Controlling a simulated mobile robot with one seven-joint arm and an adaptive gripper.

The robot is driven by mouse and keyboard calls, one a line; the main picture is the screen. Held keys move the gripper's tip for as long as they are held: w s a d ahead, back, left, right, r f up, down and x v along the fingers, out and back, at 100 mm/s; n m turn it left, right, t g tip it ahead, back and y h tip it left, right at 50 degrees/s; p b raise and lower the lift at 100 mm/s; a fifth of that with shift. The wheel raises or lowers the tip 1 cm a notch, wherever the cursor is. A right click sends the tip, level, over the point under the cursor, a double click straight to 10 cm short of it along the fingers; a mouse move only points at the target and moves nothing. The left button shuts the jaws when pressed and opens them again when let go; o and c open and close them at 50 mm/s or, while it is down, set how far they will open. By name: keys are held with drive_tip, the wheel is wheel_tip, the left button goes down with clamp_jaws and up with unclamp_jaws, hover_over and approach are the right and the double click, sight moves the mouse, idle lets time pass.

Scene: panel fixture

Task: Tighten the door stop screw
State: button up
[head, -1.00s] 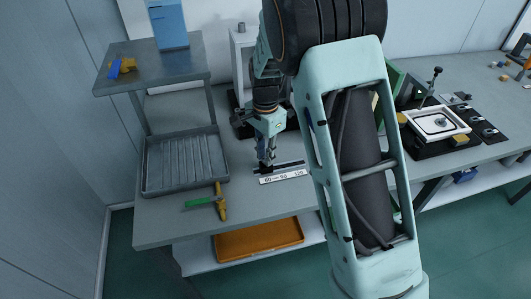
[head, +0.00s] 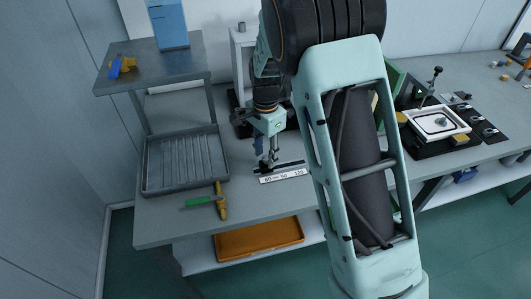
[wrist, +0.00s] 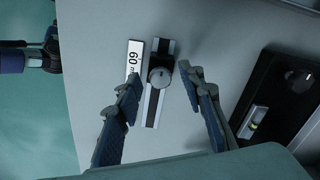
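The door stop screw looks to be the round dark knob (wrist: 161,77) with a light pointer mark, on a slotted metal rail (wrist: 152,110). Beside the rail lies a white scale label (wrist: 133,62) marked 60 mm; in the head view the label (head: 284,176) also shows 90 and 120. My gripper (wrist: 160,75) is open in the wrist view, with one fingertip on either side of the knob and visible gaps to it. How high the fingertips are above it is hard to tell. In the head view my gripper (head: 267,164) points down over the rail's left end and largely hides the knob.
A black panel (wrist: 262,100) with another knob and a level vial lies to the right in the wrist view. A grey tray (head: 150,187), a green-handled hammer (head: 203,200) and a raised shelf (head: 112,82) stand left. A white-framed fixture (head: 460,127) is at right.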

sight(266, 158)
wheel_tip(266, 158, up, 12)
idle(0.5)
drive_tip(key=shift+r, duration=0.1)
